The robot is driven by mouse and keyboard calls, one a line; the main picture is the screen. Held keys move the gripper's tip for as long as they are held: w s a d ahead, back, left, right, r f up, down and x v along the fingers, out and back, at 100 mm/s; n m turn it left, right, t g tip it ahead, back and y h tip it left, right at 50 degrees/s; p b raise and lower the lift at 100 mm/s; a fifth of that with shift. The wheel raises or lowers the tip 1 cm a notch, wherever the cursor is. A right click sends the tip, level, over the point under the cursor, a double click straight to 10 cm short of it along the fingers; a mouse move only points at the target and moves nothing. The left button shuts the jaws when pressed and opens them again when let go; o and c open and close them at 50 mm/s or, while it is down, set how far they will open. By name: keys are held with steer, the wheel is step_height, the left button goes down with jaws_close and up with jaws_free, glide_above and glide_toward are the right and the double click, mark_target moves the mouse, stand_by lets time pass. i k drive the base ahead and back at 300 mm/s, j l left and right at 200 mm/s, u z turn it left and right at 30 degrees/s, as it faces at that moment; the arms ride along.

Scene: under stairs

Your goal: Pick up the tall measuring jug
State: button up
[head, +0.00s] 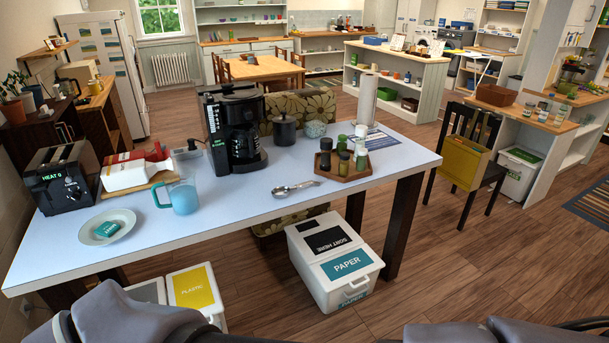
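A clear jug with a teal-blue handle (184,196) stands upright on the left half of the pale blue table (240,207). Its handle points left and its lower part looks blue; I cannot make out any scale marks. A black toaster (62,181) stands to its left and a white box with red-topped packets (128,172) is just behind it. My gripper is not in view; only grey parts of my own body show along the bottom edge.
A plate with a teal item (107,228) lies front left of the jug. A black coffee maker (234,130), a spoon (295,187) and a wooden tray of jars (341,170) are to its right. Bare tabletop lies in front. A white paper bin (334,262) stands below.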

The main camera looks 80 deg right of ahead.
mark_target(180, 183)
steer(key=z, duration=7.25)
steer(key=u, duration=5.65)
steer(key=j, duration=0.25)
steer(key=i+j, duration=0.15)
